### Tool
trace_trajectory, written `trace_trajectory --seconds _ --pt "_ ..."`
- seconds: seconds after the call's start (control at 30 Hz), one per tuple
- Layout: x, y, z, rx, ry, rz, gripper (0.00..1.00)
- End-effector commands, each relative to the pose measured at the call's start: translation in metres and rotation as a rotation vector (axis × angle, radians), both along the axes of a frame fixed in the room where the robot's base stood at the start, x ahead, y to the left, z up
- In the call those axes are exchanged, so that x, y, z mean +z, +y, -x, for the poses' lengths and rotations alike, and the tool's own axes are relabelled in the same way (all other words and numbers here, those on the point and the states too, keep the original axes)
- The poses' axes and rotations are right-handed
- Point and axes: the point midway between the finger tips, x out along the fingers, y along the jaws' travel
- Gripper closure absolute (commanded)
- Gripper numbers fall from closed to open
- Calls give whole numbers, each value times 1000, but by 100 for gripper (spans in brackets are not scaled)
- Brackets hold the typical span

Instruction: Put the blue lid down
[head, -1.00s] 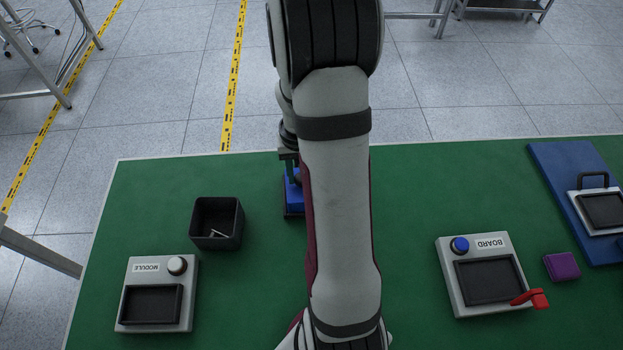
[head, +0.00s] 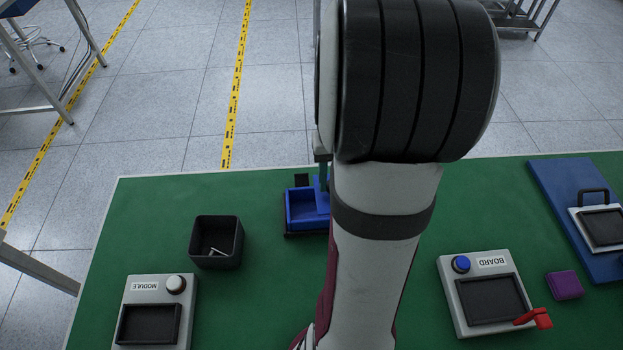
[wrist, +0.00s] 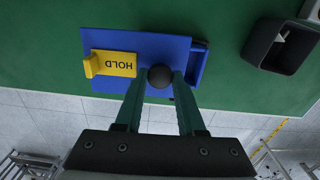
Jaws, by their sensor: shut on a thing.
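My gripper (wrist: 161,79) is shut on the knob, one green finger on each side. The lid overlaps the view of the blue box (wrist: 198,68), whose edge shows beside it. In the head view the blue box (head: 300,209) is open on a dark base, with its left part uncovered. My arm hides most of the lid and gripper there. I cannot tell the lid's exact height.
A black bin (head: 217,242) with small pieces inside stands left of the box. The MODULE unit (head: 154,312) is at front left. The BOARD unit (head: 487,293), a purple block (head: 564,285) and a blue board (head: 575,200) are at right. Green table (head: 145,225) lies bare at far left.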

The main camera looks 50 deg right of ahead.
Motion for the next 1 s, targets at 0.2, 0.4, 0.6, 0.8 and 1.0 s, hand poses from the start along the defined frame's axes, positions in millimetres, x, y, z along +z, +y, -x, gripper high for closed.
trace_trajectory --seconds 0.2,0.4,0.6,0.8,1.0 --pt "23 -13 35 -3 -1 2 100" --pt "24 -23 59 -6 1 -1 100" --pt "12 -40 103 -18 0 0 100" --pt "-5 -49 168 -32 1 -1 100" --pt "-17 -45 221 -38 1 1 100"
